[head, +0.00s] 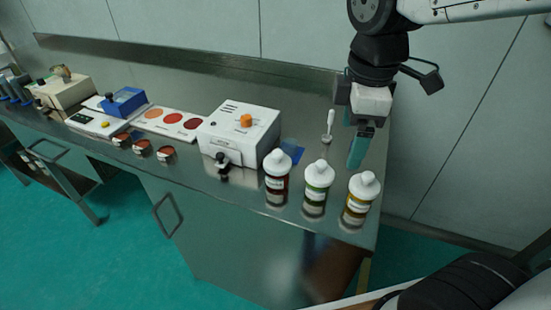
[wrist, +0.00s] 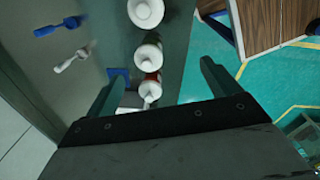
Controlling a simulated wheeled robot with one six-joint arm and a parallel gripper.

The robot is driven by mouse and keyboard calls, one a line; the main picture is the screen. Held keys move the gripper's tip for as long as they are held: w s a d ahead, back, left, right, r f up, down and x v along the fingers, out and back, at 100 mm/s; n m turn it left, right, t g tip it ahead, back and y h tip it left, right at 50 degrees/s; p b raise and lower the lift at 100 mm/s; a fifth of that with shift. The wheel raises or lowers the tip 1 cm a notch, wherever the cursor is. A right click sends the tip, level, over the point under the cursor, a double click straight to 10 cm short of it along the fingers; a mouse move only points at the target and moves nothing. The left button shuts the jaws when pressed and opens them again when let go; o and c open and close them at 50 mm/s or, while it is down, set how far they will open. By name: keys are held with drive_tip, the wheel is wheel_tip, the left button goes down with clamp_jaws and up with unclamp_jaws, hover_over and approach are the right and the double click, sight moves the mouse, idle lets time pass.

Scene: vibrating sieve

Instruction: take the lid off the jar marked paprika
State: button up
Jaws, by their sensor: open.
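Three clear jars with white knobbed lids stand in a row at the right end of the metal bench. The left jar (head: 276,186) holds red powder, the middle jar (head: 316,196) green, the right jar (head: 357,207) yellow. Their labels are too small to read; the red one looks like paprika. Its white lid (head: 277,161) is on, and the lid shows nearest me in the wrist view (wrist: 150,90). My gripper (head: 357,155) is open and empty, above the bench behind the right jar. In the wrist view my gripper (wrist: 162,75) has its fingers wide apart.
A white machine (head: 240,135) with an orange knob stands left of the jars. A white scoop (head: 329,125) is behind them, and a blue one (wrist: 57,27) shows in the wrist view. A card with red discs (head: 172,121) and small dishes (head: 166,153) are farther left.

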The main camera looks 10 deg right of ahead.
drive_tip(key=w+a+f+n, duration=0.2)
drive_tip(key=w+a+n, duration=0.3)
drive_tip(key=n, duration=1.1)
hover_over(277, 152)
drive_tip(key=f, duration=0.2)
drive_tip(key=s+f, duration=0.1)
drive_tip(key=shift+d+g, duration=0.3)
drive_tip(key=shift+g, duration=0.1)
drive_tip(key=shift+w+a+f+n, duration=0.2)
drive_tip(key=shift+n, duration=0.3)
drive_tip(key=shift+f, duration=0.35)
drive_tip(key=f, duration=0.7)
drive_tip(key=shift+w+a, duration=0.1)
drive_tip(key=shift+w, duration=0.15)
drive_tip(key=shift+r, duration=0.1)
drive_tip(key=c, duration=1.1)
